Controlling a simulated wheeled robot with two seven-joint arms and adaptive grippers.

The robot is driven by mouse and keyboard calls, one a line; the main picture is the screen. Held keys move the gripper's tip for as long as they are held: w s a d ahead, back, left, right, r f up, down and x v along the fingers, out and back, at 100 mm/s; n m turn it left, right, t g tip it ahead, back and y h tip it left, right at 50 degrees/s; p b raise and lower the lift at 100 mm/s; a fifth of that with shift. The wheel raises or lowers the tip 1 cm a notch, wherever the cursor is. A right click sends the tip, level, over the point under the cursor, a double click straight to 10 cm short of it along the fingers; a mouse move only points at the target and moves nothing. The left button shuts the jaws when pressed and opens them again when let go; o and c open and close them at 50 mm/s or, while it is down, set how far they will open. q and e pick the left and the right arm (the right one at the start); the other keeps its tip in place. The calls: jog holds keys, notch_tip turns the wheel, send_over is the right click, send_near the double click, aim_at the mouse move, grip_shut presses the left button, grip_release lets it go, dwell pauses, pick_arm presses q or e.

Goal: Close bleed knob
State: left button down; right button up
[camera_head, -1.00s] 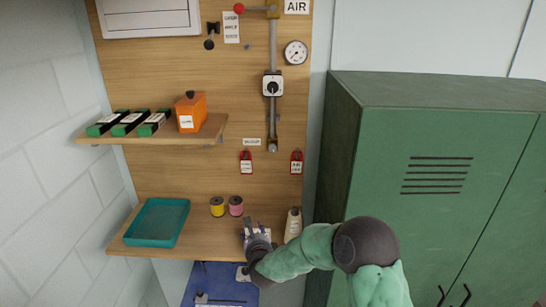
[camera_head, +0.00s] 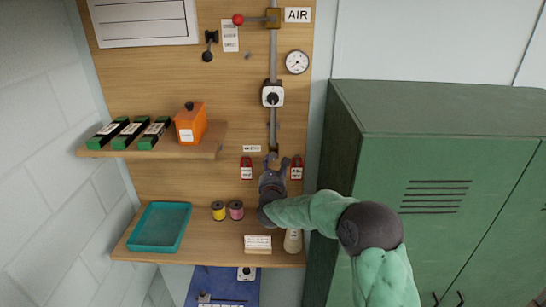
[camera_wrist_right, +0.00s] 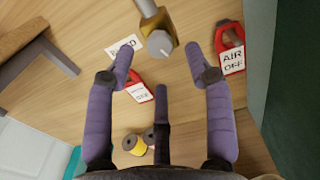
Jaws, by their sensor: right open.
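The bleed knob is a round grey knob (camera_wrist_right: 160,44) with a pale mark on its face, on a brass fitting (camera_wrist_right: 150,12) at the lower end of the pipe. A white label (camera_wrist_right: 125,46), partly hidden by a finger, is beside it. In the head view the pipe's lower end is just above my right gripper (camera_head: 277,160), which hides much of the knob. My right gripper (camera_wrist_right: 161,62) is open and empty, its fingers apart below the knob and pointing at it. No contact shows. My left gripper is not in view.
Red lockout tags hang on both sides, one left (camera_head: 247,168) and one reading AIR OFF (camera_wrist_right: 232,55). A green locker (camera_head: 430,200) stands close on the right. Below is a shelf with thread spools (camera_head: 236,210), a white bottle (camera_head: 293,242) and a teal tray (camera_head: 160,228).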

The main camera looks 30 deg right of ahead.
aim_at(273, 158)
jog(key=shift+p+x, duration=0.7)
jog(key=shift+x, duration=1.6)
grip_shut()
